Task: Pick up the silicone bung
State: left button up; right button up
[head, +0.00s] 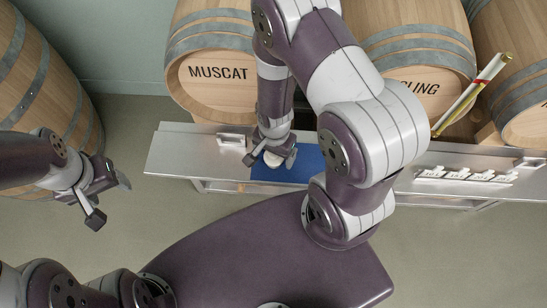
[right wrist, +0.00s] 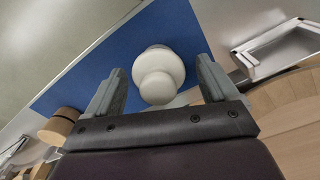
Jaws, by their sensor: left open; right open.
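The silicone bung (right wrist: 160,72) is off-white, with a wide round part and a narrower round knob. In the right wrist view it is on a blue mat (right wrist: 110,55), between the two fingers of my right gripper (right wrist: 160,66). The fingers are open, with a gap on each side of the bung. In the head view my right gripper (head: 273,158) is over the blue mat (head: 300,173) on the steel bench, and the bung is mostly hidden there. My left gripper (head: 110,201) is open and empty, left of the bench and away from it.
The steel bench (head: 180,150) carries a metal bracket (head: 232,140) left of the mat and white labelled pieces (head: 465,175) at right. Barrels (head: 215,85) stand behind. A tube with a red band (head: 470,97) leans at right. A small wooden cylinder (right wrist: 58,127) shows in the wrist view.

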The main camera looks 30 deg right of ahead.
jog(key=shift+d+f, duration=0.1)
jog(key=shift+f, duration=0.75)
jog(key=shift+r, duration=0.1)
jog(key=shift+c, duration=0.3)
jog(key=c, duration=1)
